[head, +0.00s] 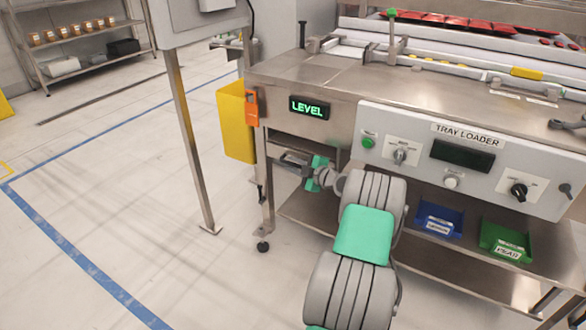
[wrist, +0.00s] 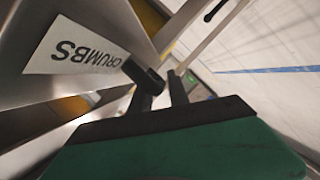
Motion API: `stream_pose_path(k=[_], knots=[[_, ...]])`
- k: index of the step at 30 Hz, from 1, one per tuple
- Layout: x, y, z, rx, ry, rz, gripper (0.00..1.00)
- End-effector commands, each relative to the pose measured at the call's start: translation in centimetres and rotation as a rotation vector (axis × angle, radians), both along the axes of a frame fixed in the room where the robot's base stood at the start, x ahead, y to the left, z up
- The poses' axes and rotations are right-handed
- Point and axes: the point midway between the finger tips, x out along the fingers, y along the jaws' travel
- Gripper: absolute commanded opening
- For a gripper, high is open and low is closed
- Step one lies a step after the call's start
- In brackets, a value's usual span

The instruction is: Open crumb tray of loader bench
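The crumb tray front (wrist: 40,90) fills the left of the wrist view, with a white "CRUMBS" label (wrist: 75,50) upside down. My gripper (wrist: 162,80) is beside the label, its two dark fingers apart with a gap between them. A slanted black piece lies at the left finger; I cannot tell whether it is a handle or part of the finger. In the head view my gripper (head: 281,159) is low at the left end of the loader bench (head: 330,72), under the "LEVEL" display. My wrist hides most of the tray there.
A yellow bin (head: 235,122) hangs at the bench's left end, with an orange piece (head: 251,107) beside it. The control panel (head: 465,155) is to the right. Blue (head: 439,220) and green (head: 507,240) bins stand on the lower shelf.

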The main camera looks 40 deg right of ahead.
Motion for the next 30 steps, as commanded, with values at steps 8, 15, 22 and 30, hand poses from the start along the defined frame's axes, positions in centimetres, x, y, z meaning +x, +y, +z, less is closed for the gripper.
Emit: stream_pose_path(k=[8, 15, 22, 30], knots=[[0.37, 0.0, 0.02, 0.0, 0.001, -0.001, 0.22], [0.36, 0.02, 0.0, 0.0, 0.001, -0.001, 0.02], [0.35, 0.02, -0.01, 0.0, 0.001, 0.0, 0.0], [0.34, 0.03, -0.03, 0.001, 0.001, -0.001, 0.0]])
